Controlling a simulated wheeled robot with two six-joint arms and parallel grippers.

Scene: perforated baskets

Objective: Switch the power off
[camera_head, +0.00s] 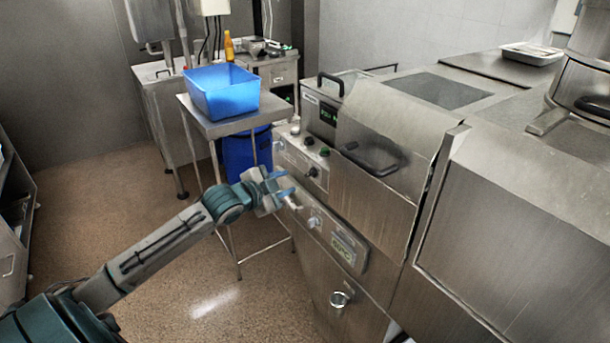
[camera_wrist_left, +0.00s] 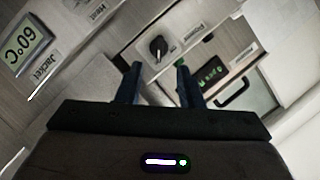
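A black rotary knob (camera_wrist_left: 158,47) sits on a pale plate on the steel machine's front panel in the left wrist view. A label reading "Power" (camera_wrist_left: 196,30) is beside it, upside down. My left gripper (camera_wrist_left: 158,85) is open and empty, its two dark fingers apart with the knob beyond the gap between them. In the head view my left gripper (camera_head: 281,186) is close to the machine's front panel; I cannot tell there whether it touches. It partly covers the panel, so I cannot clearly make out the power knob there. My right gripper is not in view.
A display reading 60°C (camera_wrist_left: 24,44) is beside a "Jacket" label. More small controls (camera_head: 312,171) line the sloped panel. A black lid handle (camera_head: 372,160) juts out above.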

